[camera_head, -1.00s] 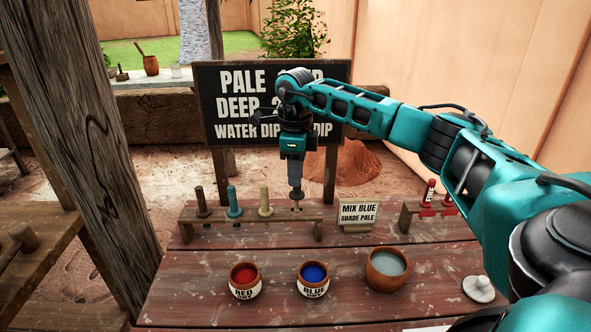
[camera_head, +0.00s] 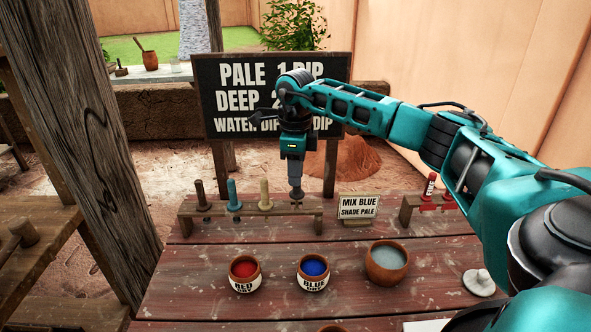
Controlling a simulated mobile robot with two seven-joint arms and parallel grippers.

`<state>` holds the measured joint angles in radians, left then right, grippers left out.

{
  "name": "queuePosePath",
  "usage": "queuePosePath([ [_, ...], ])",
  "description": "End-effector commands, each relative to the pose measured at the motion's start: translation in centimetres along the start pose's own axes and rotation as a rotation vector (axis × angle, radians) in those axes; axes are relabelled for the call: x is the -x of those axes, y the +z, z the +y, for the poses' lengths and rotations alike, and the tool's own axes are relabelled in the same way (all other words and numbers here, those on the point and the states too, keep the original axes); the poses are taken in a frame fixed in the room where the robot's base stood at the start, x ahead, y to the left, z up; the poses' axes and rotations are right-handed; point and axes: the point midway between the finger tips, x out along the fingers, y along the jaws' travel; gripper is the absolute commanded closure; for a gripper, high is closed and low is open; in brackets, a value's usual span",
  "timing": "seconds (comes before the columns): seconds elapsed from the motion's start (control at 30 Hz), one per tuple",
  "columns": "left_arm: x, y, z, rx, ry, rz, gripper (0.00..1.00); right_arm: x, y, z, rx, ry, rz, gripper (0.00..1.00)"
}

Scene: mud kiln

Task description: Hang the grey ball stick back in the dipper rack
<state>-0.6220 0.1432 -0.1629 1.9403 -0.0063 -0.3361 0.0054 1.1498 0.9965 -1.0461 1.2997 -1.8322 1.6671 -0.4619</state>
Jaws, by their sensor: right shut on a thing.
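The dipper rack (camera_head: 245,215) is a low wooden bar on the far part of the table. A dark brown stick (camera_head: 201,195), a teal stick (camera_head: 233,195) and a pale tan stick (camera_head: 265,195) stand upright in it. My right gripper (camera_head: 296,198) points straight down at the rack's right end and is shut on a thin upright stick, taken as the grey ball stick. The fingers hide most of this stick, and its ball and colour cannot be made out. I cannot tell whether it touches the rack. My left gripper is not in view.
Red (camera_head: 244,273) and blue (camera_head: 313,272) dip pots and a brown bowl of grey liquid (camera_head: 387,263) stand in front. A small sign (camera_head: 359,207) stands just right of the gripper. A second rack (camera_head: 407,212) is further right. A grey knobbed thing (camera_head: 480,281) lies near my arm.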

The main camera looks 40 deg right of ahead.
Motion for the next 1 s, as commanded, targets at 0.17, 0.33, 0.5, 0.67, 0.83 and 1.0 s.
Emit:
queuePosePath([
  [0.17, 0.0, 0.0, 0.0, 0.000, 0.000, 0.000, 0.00, 0.0, 0.0, 0.0, 0.000, 0.000, 0.000, 1.00],
  [0.33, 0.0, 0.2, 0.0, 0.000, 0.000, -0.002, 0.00, -0.3, 0.0, 0.0, 0.000, 0.000, 0.000, 1.00],
  [0.5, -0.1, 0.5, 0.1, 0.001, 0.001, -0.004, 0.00, -0.8, 0.0, 0.0, 0.000, 0.000, 0.000, 1.00],
  [0.67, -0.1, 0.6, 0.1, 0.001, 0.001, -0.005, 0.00, -1.2, 0.0, 0.0, 0.000, 0.000, 0.000, 1.00],
  [0.83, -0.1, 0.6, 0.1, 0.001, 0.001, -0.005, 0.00, -1.4, 0.0, 0.0, 0.000, 0.000, 0.000, 1.00],
  [1.0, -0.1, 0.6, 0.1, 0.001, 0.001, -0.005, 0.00, -1.4, 0.0, 0.0, 0.000, 0.000, 0.000, 1.00],
])
